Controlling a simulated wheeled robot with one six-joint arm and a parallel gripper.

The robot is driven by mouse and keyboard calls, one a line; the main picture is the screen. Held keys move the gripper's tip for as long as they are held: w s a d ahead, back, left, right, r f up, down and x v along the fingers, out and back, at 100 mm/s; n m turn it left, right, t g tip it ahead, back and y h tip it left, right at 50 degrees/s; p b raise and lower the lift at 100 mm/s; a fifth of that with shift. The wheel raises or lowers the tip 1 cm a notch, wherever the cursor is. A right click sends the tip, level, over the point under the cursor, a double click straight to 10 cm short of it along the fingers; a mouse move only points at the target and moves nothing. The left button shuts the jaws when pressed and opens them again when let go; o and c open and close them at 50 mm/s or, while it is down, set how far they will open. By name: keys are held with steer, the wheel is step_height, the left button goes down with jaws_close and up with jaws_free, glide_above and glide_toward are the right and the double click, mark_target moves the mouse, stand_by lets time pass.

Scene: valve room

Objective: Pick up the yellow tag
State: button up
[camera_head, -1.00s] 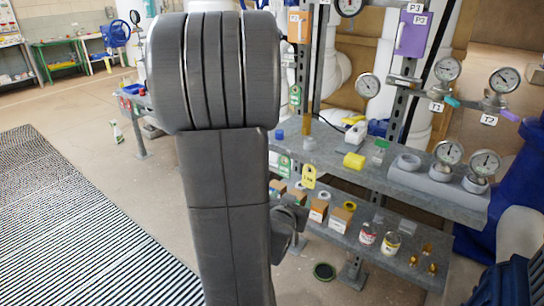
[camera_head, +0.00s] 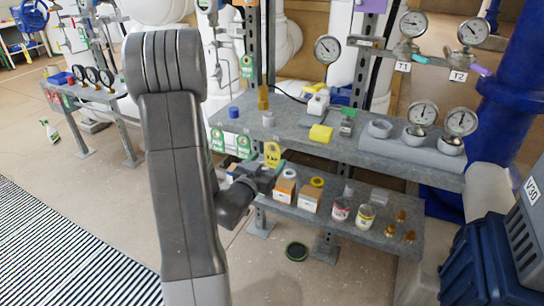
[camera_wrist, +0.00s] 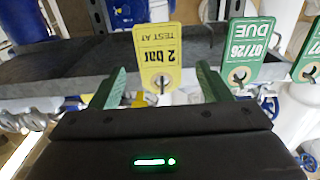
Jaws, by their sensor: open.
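The yellow tag (camera_wrist: 157,58) hangs from the front edge of the shelf. In the wrist view it reads "2 bar" and "test at", upside down, and has a hole. It also shows in the head view (camera_head: 272,154), just above my wrist. My gripper (camera_wrist: 162,82) is open, with one green finger on each side of the tag's holed end. The fingers appear apart from the tag; I cannot tell how deep it lies between them. In the head view my arm hides part of the gripper.
Green tags (camera_wrist: 247,50) hang beside the yellow one, close to a finger. The upper shelf (camera_head: 290,137) carries a yellow block (camera_head: 320,133) and gauge holders. The lower shelf (camera_head: 340,232) holds boxes (camera_head: 283,191) and jars (camera_head: 339,211). Open floor lies left.

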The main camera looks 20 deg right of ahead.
mark_target(272, 157)
steer(key=shift+f+x, duration=0.2)
steer(key=shift+x, duration=1.3)
steer(key=shift+f+x, duration=0.15)
steer(key=shift+x, duration=1.35)
steer(key=c, duration=0.9)
